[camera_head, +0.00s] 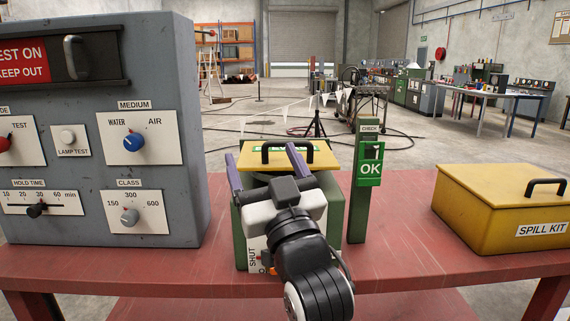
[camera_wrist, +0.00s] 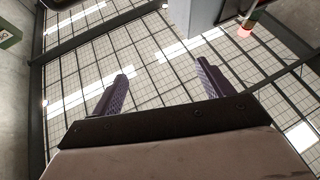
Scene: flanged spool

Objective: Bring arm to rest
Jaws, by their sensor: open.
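My gripper (camera_head: 266,168) is in the middle of the head view, its two purple fingers spread apart with nothing between them. It stands in front of a green box (camera_head: 240,232) with a yellow lid (camera_head: 318,154) and black handle. My wrist hides much of the box front; a "SHUT" label shows beside it. I cannot tell whether the fingers touch the box. In the wrist view my gripper (camera_wrist: 163,82) is also open and empty, against a grid-like surface with bright strips.
A grey control panel (camera_head: 190,85) with knobs stands on the red table (camera_head: 405,225) at left. A green post (camera_head: 358,220) with an "OK" sign (camera_head: 370,165) stands right of the box. A yellow spill kit (camera_head: 480,212) sits at right. Bare tabletop lies between post and kit.

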